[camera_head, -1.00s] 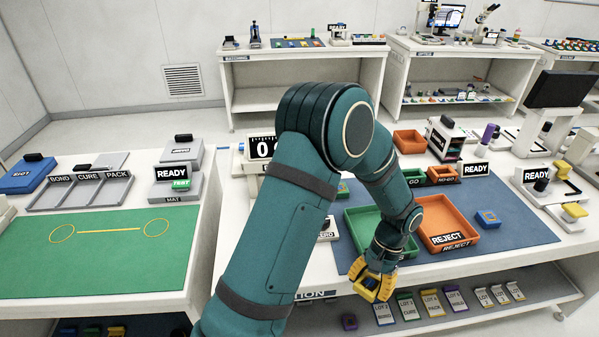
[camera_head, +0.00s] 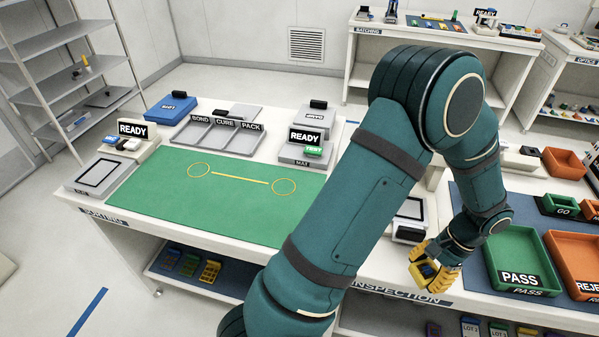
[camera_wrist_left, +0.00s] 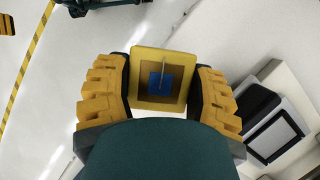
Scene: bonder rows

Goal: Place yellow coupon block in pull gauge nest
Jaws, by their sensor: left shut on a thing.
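My left gripper (camera_head: 434,268) is in front of the inspection bench's front edge, at the lower right of the head view. In the left wrist view its yellow ribbed fingers (camera_wrist_left: 160,82) are shut on the yellow coupon block (camera_wrist_left: 181,62), a square yellow piece with a blue centre. The floor shows beyond the block. In the head view the fingers hide most of the block. I cannot make out the pull gauge nest in either current view. My right gripper is not in view.
The sorting bench with a green mat (camera_head: 170,205) stands at the left. The green PASS tray (camera_head: 517,246) and an orange reject tray (camera_head: 574,252) lie right of my gripper. Grey shelving (camera_head: 70,75) stands far left. Open floor (camera_head: 50,250) lies at the lower left.

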